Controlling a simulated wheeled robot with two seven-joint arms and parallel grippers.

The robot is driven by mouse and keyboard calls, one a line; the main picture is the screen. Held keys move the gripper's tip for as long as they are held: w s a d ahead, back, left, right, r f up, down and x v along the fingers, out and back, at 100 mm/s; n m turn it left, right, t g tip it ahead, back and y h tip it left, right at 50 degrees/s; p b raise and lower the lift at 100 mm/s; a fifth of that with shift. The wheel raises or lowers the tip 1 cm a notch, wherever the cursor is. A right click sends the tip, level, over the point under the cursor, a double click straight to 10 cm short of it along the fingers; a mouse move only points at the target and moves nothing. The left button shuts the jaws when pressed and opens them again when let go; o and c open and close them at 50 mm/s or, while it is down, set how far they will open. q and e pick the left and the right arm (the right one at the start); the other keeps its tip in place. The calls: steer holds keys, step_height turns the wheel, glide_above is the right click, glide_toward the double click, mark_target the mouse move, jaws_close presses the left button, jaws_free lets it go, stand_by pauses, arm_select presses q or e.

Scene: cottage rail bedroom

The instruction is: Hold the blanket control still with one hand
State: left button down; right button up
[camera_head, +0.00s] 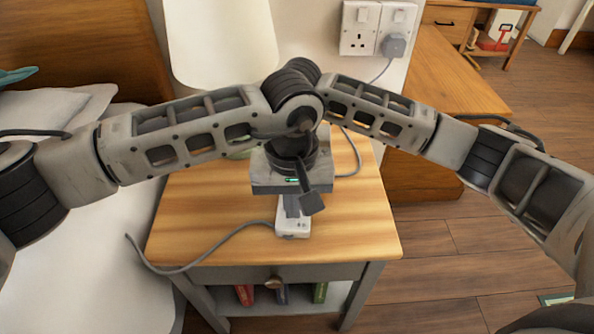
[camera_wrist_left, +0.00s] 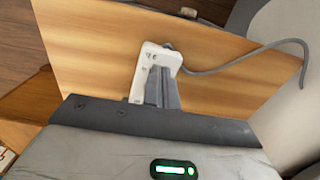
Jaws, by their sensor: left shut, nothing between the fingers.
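The blanket control (camera_head: 293,230) is a small white handset with a grey cable, lying on the wooden bedside table top near its front edge. My left gripper (camera_head: 291,214) points down over it with shut fingers. In the left wrist view the fingers (camera_wrist_left: 162,72) overlap the control (camera_wrist_left: 145,75), with part of it showing beside and beyond them. They hold nothing between them; I cannot tell whether the tips touch it. My right arm comes in from the right and reaches the middle behind my left wrist. My right gripper does not show.
The bedside table (camera_head: 200,220) has clear wood on both sides of the control. The cable (camera_head: 210,258) runs left toward the bed (camera_head: 90,270). A white lampshade (camera_head: 220,40) and wall sockets (camera_head: 360,28) with a plug stand behind. Books (camera_head: 281,294) sit on the shelf below.

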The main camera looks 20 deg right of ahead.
arm_select(q)
steer(key=shift+s+a, duration=0.3)
steer(key=shift+s, duration=0.4)
stand_by(0.6)
step_height(320, 180, up, 6)
stand_by(0.8)
steer(key=shift+w+d+f, duration=0.15)
steer(key=shift+w+d, duration=0.15)
steer(key=shift+w, duration=0.4)
steer(key=shift+w+d+f, duration=0.1)
steer(key=shift+w+d, duration=0.2)
steer(key=shift+w, duration=0.4)
steer(key=shift+f, duration=2.45)
steer(key=shift+f, duration=0.25)
steer(key=shift+s+a, duration=0.3)
steer(key=shift+s, duration=0.4)
steer(key=shift+s+a, duration=0.3)
steer(key=shift+s, duration=0.4)
